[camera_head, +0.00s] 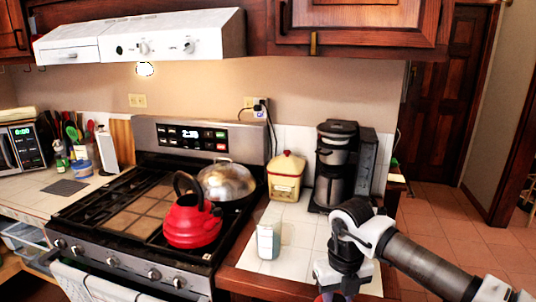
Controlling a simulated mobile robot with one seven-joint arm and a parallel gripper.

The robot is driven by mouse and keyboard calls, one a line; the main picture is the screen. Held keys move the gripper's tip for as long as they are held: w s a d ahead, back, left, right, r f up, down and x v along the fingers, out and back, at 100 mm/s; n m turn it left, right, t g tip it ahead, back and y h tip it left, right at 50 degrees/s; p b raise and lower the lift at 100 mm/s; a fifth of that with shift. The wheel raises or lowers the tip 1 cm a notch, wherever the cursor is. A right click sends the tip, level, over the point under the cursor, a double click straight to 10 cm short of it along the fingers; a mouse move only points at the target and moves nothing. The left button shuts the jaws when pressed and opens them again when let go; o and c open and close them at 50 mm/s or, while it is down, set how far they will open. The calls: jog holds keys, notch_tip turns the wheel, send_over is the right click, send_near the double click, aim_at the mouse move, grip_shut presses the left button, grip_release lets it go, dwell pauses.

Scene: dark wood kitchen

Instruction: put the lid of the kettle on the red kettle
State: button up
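The red kettle (192,224) stands upright on the front right part of the stove, its black handle arching over the top. I cannot make out whether its opening is covered. My gripper (338,288) is at the bottom edge of the head view, over the right counter, to the right of the kettle and apart from it. Its fingertips are mostly cut off by the frame. A small bit of red shows right under it; this may be the kettle lid, but too little is visible to tell, or to tell whether it is held.
A pan with a shiny domed cover (227,181) sits behind the kettle on the stove (118,212). A translucent cup (268,241) stands on the counter between kettle and gripper. A yellow-and-red canister (286,178) and a coffee maker (335,165) stand behind. The range hood (150,38) hangs above.

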aim_at(321, 300)
jog(key=w+a+f+n, duration=0.1)
jog(key=f+n, duration=0.1)
jog(key=w+a+f+n, duration=0.1)
jog(key=f+n, duration=0.1)
jog(key=n, duration=0.1)
jog(key=w+f+n, duration=0.1)
jog(key=f+n, duration=0.2)
jog(key=shift+a, duration=0.4)
jog(key=a+f+n, duration=0.6)
jog(key=f+n, duration=0.5)
jog(key=n, duration=0.2)
jog(key=a+f+n, duration=0.6)
jog(key=f+n, duration=0.5)
jog(key=n, duration=0.1)
notch_tip(321, 300, down, 19)
jog(key=s+b, duration=0.1)
jog(key=b, duration=0.9)
jog(key=w+r, duration=0.4)
jog(key=shift+r+n, duration=0.3)
jog(key=shift+r, duration=0.1)
jog(key=shift+s+a, duration=0.15)
